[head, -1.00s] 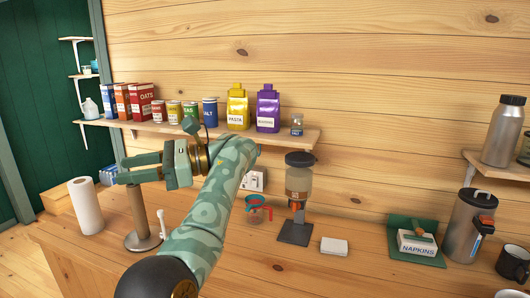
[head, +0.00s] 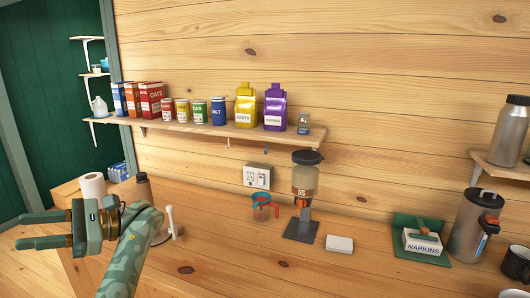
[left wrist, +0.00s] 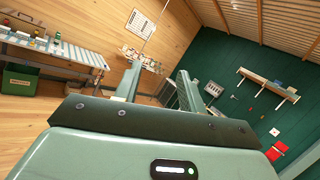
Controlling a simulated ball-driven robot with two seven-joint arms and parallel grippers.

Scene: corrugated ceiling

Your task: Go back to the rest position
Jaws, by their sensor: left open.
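My left gripper (head: 42,231) is at the lower left of the head view, its green fingers apart and pointing left, with nothing between them. It is in front of the left end of the wooden counter (head: 215,262). In the left wrist view my left gripper (left wrist: 158,82) shows two spread fingers with only the distant room between them. My right gripper is not in view.
A paper towel roll (head: 92,187) and a dark cylinder (head: 144,186) stand close behind my left gripper. A dispenser (head: 304,190), a measuring cup (head: 262,207) and a napkin box (head: 422,242) stand on the counter. A shelf (head: 235,131) holds boxes, cans and bags.

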